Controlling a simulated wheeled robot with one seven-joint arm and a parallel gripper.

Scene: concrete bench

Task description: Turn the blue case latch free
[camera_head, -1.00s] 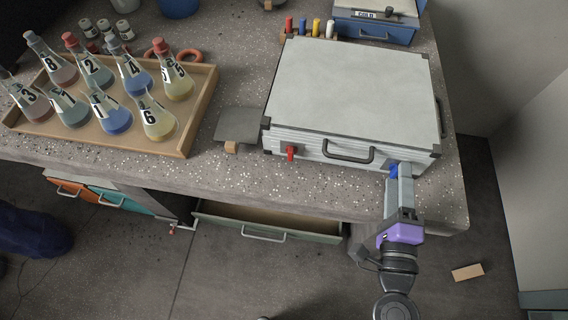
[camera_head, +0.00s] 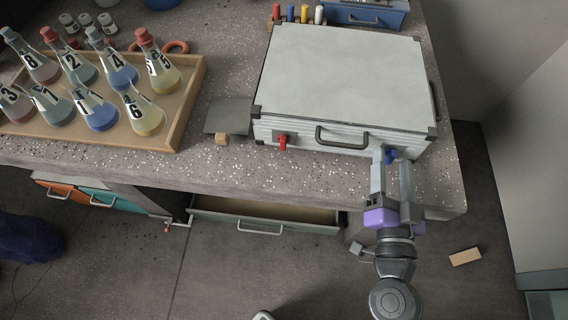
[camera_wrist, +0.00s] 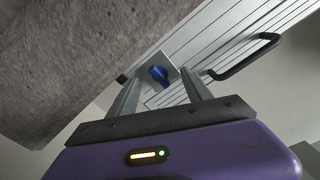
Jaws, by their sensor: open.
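The silver case (camera_head: 345,80) lies closed on the bench, its front with the handle (camera_head: 340,138) facing my arm. The blue latch (camera_head: 391,155) is on the right of that front. In the wrist view the blue latch (camera_wrist: 158,75) is a small knob on a light plate, sitting at a slant. My gripper (camera_head: 392,160) is open in front of it. In the wrist view the fingers stand apart on either side of the knob; I cannot tell whether they touch it. A red latch (camera_head: 282,142) on the left of the case front points down.
A wooden tray (camera_head: 190,110) of numbered flasks stands on the left of the bench. A dark plate (camera_head: 228,115) and a small wooden block (camera_head: 221,139) lie left of the case. Below the bench edge, a drawer (camera_head: 265,215) is pulled open. A blue box (camera_head: 365,14) is behind the case.

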